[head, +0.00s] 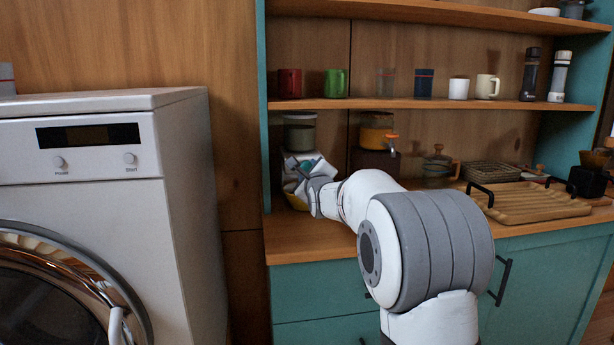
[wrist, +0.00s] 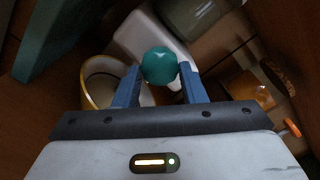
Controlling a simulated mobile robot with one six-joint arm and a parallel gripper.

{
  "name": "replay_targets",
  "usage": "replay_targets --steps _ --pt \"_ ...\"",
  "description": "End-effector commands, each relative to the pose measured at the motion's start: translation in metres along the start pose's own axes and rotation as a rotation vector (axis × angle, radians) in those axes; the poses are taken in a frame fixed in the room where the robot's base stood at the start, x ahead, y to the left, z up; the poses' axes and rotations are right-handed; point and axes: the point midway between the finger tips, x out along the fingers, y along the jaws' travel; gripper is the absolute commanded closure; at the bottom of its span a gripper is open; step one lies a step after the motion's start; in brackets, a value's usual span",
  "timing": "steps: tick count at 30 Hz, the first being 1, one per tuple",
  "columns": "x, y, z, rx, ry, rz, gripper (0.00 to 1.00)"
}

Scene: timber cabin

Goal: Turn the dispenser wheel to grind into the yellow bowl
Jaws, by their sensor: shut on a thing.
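The dispenser stands at the left end of the counter, with a clear jar (head: 299,132) of dark contents on top of a white body (wrist: 140,38). Its wheel is a faceted teal knob (wrist: 159,66), seen in the wrist view. My gripper (wrist: 160,82) has its two blue fingers closed on either side of the wheel. In the head view my gripper (head: 303,172) is in front of the dispenser and hides most of its body. The yellow bowl (wrist: 90,92) is below the wheel, beside the left finger; only a sliver (head: 296,203) shows in the head view. Its contents cannot be made out.
A second dispenser with orange contents (head: 376,128) and an orange knob (head: 391,137) stands close to the right. A shelf (head: 430,104) with mugs runs above. A glass pot (head: 438,172) and a ribbed wooden tray (head: 530,203) are further right. A teal side panel (head: 264,110) bounds the left.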

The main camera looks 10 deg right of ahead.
Motion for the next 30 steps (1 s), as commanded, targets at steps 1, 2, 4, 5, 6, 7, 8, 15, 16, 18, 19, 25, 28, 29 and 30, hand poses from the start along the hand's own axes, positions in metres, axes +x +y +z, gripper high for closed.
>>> replay_targets --steps 1,2,4,5,6,7,8,15,16,18,19,25,28,29,30 --pt "0.0001 0.001 -0.0013 0.009 0.002 0.001 0.85" --pt "0.0001 0.001 -0.0013 0.013 0.002 0.001 0.85" --pt "0.0001 0.001 -0.0012 0.021 0.002 0.001 0.85" --pt "0.0001 0.001 -0.0012 0.023 0.002 0.002 0.85" --pt "0.0001 0.001 -0.0012 0.026 0.002 0.002 0.85" --pt "0.0001 0.001 -0.0011 0.027 0.002 0.002 0.85" --pt "0.0001 0.001 -0.0011 0.028 0.002 0.002 0.85" --pt "0.0001 0.0011 -0.0011 0.027 0.002 0.002 0.85" --pt "0.0001 0.0011 -0.0011 0.027 0.002 0.002 0.85" --pt "0.0001 0.0011 -0.0011 0.027 0.002 0.002 0.59" --pt "0.0001 0.0011 -0.001 0.027 0.002 0.002 0.56" --pt "0.0001 0.0008 -0.0004 0.026 0.001 0.001 0.41" --pt "0.0 0.0007 -0.0001 0.026 0.001 0.001 0.41" --pt "0.0 0.0007 -0.0001 0.026 0.0 0.001 0.41" --pt "0.0 0.0007 0.0 0.026 0.0 0.001 0.41"
